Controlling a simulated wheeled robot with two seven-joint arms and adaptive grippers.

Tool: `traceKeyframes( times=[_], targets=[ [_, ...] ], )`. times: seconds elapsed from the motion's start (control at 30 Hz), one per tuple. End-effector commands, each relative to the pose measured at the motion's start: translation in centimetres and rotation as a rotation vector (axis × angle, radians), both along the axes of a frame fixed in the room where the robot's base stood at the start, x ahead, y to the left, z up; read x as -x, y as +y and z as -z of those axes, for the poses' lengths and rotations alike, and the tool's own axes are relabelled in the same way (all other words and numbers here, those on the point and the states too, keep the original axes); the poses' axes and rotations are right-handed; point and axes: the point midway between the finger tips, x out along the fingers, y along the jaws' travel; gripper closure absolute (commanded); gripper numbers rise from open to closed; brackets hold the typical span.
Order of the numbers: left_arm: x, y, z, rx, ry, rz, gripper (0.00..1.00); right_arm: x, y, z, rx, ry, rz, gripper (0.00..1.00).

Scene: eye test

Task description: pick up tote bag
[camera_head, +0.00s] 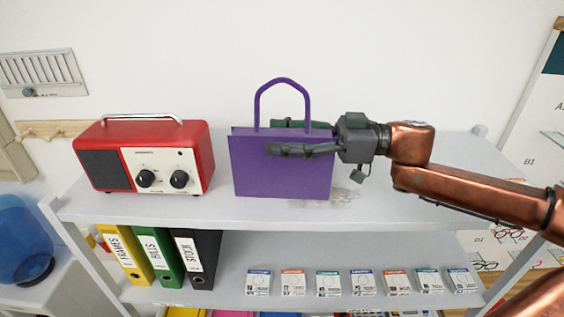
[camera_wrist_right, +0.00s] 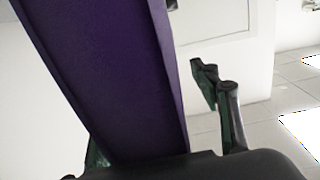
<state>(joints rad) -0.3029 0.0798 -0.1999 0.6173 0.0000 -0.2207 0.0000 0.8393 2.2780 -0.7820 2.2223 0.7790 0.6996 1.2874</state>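The purple tote bag (camera_head: 280,172) stands upright on the top shelf (camera_head: 400,200), its looped handle (camera_head: 281,82) sticking up. My right gripper (camera_head: 272,136) reaches in from the right at the bag's upper part. One finger passes in front of the bag and the other behind its top edge. In the right wrist view the bag (camera_wrist_right: 105,70) fills the space between the fingers. The right-hand finger (camera_wrist_right: 225,105) stands clear of it with a visible gap; the other is mostly hidden by the bag. The gripper is open around the bag. My left gripper is not in view.
A red radio (camera_head: 145,155) stands left of the bag with a small gap. The lower shelf (camera_head: 232,285) holds yellow, green and black binders (camera_head: 198,258) and a row of small boxes (camera_head: 328,284). A wall is behind. The shelf top right of the bag is free below my arm.

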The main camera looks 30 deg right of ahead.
Motion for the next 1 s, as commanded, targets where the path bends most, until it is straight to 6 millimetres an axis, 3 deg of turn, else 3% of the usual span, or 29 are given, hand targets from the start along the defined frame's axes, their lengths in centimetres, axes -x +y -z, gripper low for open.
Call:
traceKeyframes(
  times=[0.8,1.0],
  targets=[
    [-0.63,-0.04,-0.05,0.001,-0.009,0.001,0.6,0.02,-0.05,-0.06,0.001,-0.001,0.001,1.0],
    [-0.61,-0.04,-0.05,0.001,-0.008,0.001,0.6,0.03,-0.04,-0.12,0.0,-0.001,0.0,1.0]
  ],
)
